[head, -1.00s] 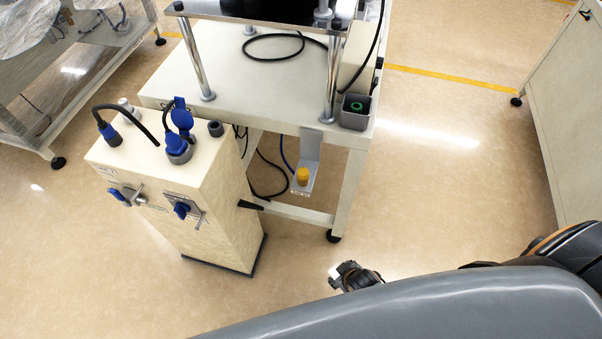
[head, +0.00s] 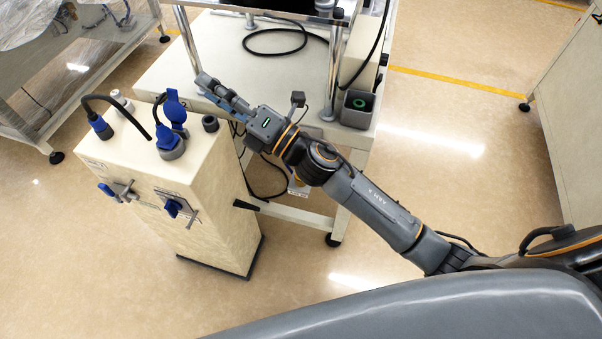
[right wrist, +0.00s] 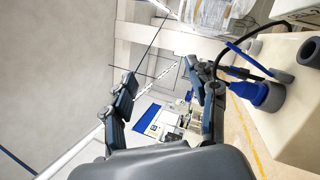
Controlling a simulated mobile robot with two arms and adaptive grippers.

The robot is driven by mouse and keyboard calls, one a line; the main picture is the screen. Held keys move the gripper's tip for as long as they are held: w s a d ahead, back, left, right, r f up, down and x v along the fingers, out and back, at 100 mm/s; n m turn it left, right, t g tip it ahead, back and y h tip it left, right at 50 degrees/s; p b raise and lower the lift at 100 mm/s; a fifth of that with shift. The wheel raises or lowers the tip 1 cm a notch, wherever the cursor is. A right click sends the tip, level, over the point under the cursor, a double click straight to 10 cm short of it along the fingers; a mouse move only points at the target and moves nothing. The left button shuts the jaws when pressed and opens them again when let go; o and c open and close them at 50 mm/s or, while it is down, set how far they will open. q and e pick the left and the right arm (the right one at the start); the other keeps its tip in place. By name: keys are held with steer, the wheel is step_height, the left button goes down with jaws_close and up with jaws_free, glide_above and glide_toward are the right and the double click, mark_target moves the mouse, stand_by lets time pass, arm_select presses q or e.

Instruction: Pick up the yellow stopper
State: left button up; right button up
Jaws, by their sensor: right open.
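The yellow stopper is hidden in the head view, behind my right arm. Only a bit of the grey bracket (head: 298,190) that holds it shows below the arm. My right gripper (head: 207,86) is open with nothing between its fingers. It is above the left edge of the cream bench, close to the blue connectors on the cream cabinet and up and left of the bracket. Its spread fingers also show in the right wrist view (right wrist: 162,78). My left gripper is not in view.
The cream cabinet (head: 215,205) carries blue connectors (head: 171,145) and a black cable. The cream bench (head: 215,52) has metal posts (head: 333,75) and a grey box with a green ring (head: 357,108).

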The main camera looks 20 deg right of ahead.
steer(key=s+a+n+g+y, duration=0.4)
steer(key=s+a+n+g, duration=0.3)
steer(key=n+g, duration=0.7)
step_height(320, 180, down, 8)
steer(key=s+n+g+h, duration=0.1)
steer(key=n+g+h, duration=0.3)
steer(key=n, duration=0.7)
steer(key=w+d+f+n+t+h, duration=0.1)
steer(key=w+d+f+n+h, duration=0.1)
steer(key=d+h, duration=0.4)
steer(key=w+d+f+n+h, duration=0.2)
steer(key=d+h, duration=0.2)
steer(key=d, duration=0.5)
steer(key=w+d+f+n+t+h, duration=0.1)
steer(key=w+d+f+n+h, duration=0.15)
steer(key=d+h, duration=0.35)
steer(key=shift+y, duration=0.4)
steer(key=f, duration=0.2)
steer(key=d+f, duration=0.1)
steer(key=f, duration=0.4)
steer(key=shift+s+d, duration=0.1)
steer(key=shift+d, duration=0.05)
steer(key=shift+s+f+p, duration=0.1)
steer(key=shift+f+p, duration=0.3)
steer(key=shift+f, duration=2.5)
steer(key=c, duration=1)
